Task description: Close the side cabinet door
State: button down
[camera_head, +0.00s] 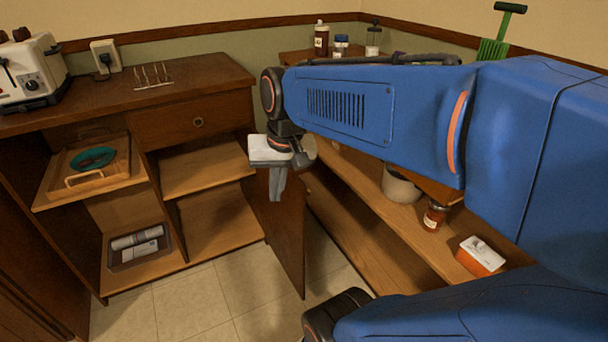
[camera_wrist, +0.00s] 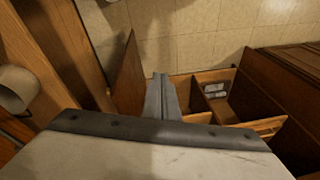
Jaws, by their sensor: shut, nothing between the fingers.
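The side cabinet door (camera_head: 287,238) is a brown wooden panel. It stands open, jutting out from the right end of the left cabinet (camera_head: 200,102), whose shelves are exposed. In the wrist view the door (camera_wrist: 128,78) is an upright panel just left of my gripper. My gripper (camera_head: 277,196) is shut and empty, pointing down by the upper part of the door and hiding some of it. Its fingers (camera_wrist: 159,80) are together in the wrist view, with the open shelves to their right. I cannot tell whether they touch the door.
A right-hand shelf unit (camera_head: 350,205) stands close to the door, holding a pot (camera_head: 400,186), a jar (camera_head: 434,216) and a small box (camera_head: 481,256). A wooden tray (camera_head: 113,165) juts out of the left cabinet. Tiled floor (camera_head: 215,305) is clear in front.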

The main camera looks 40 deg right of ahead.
jog(key=w+d+m, duration=0.2)
jog(key=d+m, duration=0.1)
jog(key=d, duration=0.1)
jog(key=w+d+m+g+y, duration=0.1)
jog(key=w+d+m, duration=0.1)
jog(key=d, duration=0.2)
jog(key=w+d+r+m+y, duration=0.1)
jog(key=w+d+m, duration=0.1)
jog(key=d, duration=0.3)
jog(key=shift+m+g, duration=0.4)
jog(key=shift+m, duration=0.4)
jog(key=d+f+m+y, duration=0.15)
jog(key=d+m, duration=0.45)
jog(key=d, duration=0.6)
jog(key=shift+y, duration=0.25)
jog(key=shift+w+a+f, duration=0.35)
jog(key=shift+a+f, duration=0.95)
jog(key=shift+f, duration=0.15)
jog(key=shift+w+a+f, duration=0.4)
jog(key=shift+a+f, duration=0.85)
jog(key=shift+f, duration=0.2)
jog(key=shift+w+a+f, duration=0.35)
jog(key=shift+a+f, duration=0.95)
jog(key=shift+f, duration=0.15)
